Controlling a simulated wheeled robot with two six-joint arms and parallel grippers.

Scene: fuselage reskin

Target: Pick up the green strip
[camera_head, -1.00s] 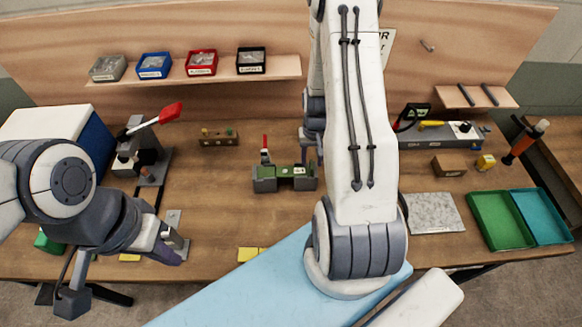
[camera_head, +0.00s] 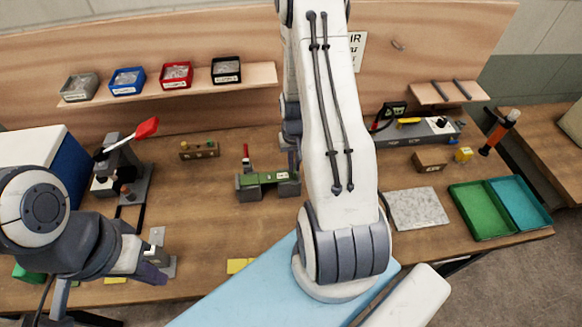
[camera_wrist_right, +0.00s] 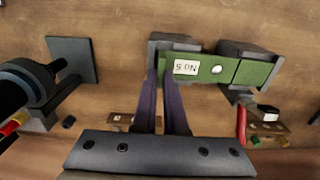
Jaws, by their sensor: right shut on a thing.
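The green strip (camera_head: 262,178) lies across two grey blocks in the middle of the workbench. In the right wrist view the strip (camera_wrist_right: 205,68) carries a white label and a pale round spot. My right gripper (camera_wrist_right: 164,62) has its purple fingers at the labelled end of the strip, shut on it, and the strip still appears to sit on the blocks. In the head view my right arm hides most of that gripper. My left gripper (camera_head: 158,272) hangs over the front left edge of the bench, away from the strip; its jaw gap is unclear.
A red-handled clamp (camera_head: 247,158) stands beside the strip. A lever press (camera_head: 122,165) is to the left and a grey speckled plate (camera_head: 417,208) to the right. Green and blue trays (camera_head: 482,210) lie at the far right. A light-blue panel (camera_head: 235,300) is in front.

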